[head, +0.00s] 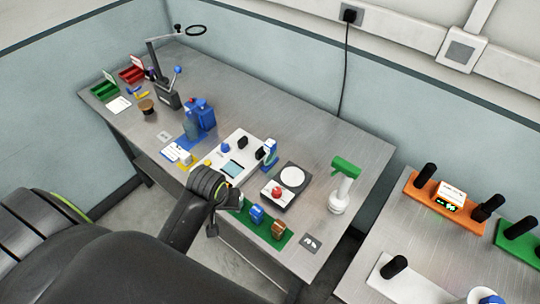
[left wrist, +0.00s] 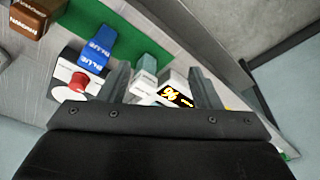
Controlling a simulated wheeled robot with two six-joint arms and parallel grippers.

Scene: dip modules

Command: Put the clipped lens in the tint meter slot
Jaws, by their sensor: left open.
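In the left wrist view my left gripper (left wrist: 162,84) is open, its two fingers apart. A pale grey-green clip piece (left wrist: 146,66) and a white box with a yellow reading on a black display (left wrist: 176,92), which looks like the tint meter, show between and beyond the fingers. Neither is gripped. A blue clip (left wrist: 97,48) labelled BLUE and a brown clip (left wrist: 41,14) stand beside on a green mat (left wrist: 140,20). In the head view the blue clip (head: 257,213) and brown clip (head: 278,230) show; my left arm hides the grey-green clip and meter box. Which clip holds the lens, and the slot, cannot be made out.
A device with a red button (head: 277,192) and round white plate stands behind the mat.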

